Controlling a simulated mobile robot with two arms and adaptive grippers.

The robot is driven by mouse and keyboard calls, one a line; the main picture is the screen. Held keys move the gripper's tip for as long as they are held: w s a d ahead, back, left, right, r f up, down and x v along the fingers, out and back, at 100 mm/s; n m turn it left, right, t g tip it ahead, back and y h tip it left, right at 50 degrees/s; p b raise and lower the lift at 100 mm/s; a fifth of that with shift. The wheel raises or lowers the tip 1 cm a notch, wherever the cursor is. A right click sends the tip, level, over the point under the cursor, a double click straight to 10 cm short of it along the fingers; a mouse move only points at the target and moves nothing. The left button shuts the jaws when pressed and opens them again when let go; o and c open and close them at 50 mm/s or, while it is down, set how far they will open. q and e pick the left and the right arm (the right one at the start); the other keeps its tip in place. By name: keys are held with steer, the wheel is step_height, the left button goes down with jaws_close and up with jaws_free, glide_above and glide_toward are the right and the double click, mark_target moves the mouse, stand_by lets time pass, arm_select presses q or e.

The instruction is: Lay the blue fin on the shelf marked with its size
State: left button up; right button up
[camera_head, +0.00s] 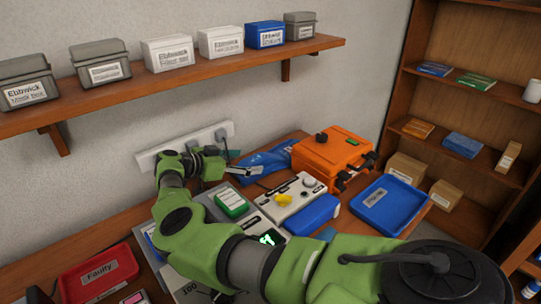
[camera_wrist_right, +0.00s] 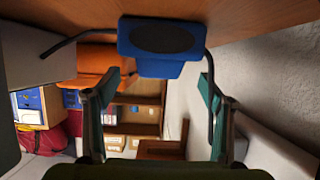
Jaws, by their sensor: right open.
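The blue fin (camera_head: 266,161) lies at the back of the workbench by the wall, left of the orange case. In the right wrist view the blue fin (camera_wrist_right: 160,38) shows its dark oval opening, with a thin black strap looping out on both sides. My right gripper (camera_head: 238,165) is just left of the fin, low over the bench. In the right wrist view its jaws (camera_wrist_right: 160,85) are spread, with nothing between the tips and the fin beyond them. I cannot tell whether they touch the strap. My left gripper is out of view. No size mark is readable on the shelves.
A wooden bookcase (camera_head: 416,153) with several boxes stands at the right. The orange case (camera_head: 325,152), blue tray (camera_head: 389,207), grey device (camera_head: 298,199) and red tray (camera_head: 97,271) crowd the bench. A wall shelf (camera_head: 200,70) holds several boxes above my right arm.

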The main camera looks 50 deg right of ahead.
mark_target(254, 159)
steer(key=shift+d+f, duration=0.2)
steer(key=shift+d, duration=0.15)
steer(key=b+x, duration=0.2)
steer(key=x, duration=0.3)
steer(key=shift+s+r, duration=0.1)
steer(key=shift+s, duration=0.05)
steer(key=shift+r, duration=0.1)
steer(key=shift+a, duration=0.1)
steer(key=c, duration=1.5)
steer(key=shift+r, duration=0.1)
steer(key=shift+c, duration=0.6)
steer(key=shift+r, duration=0.1)
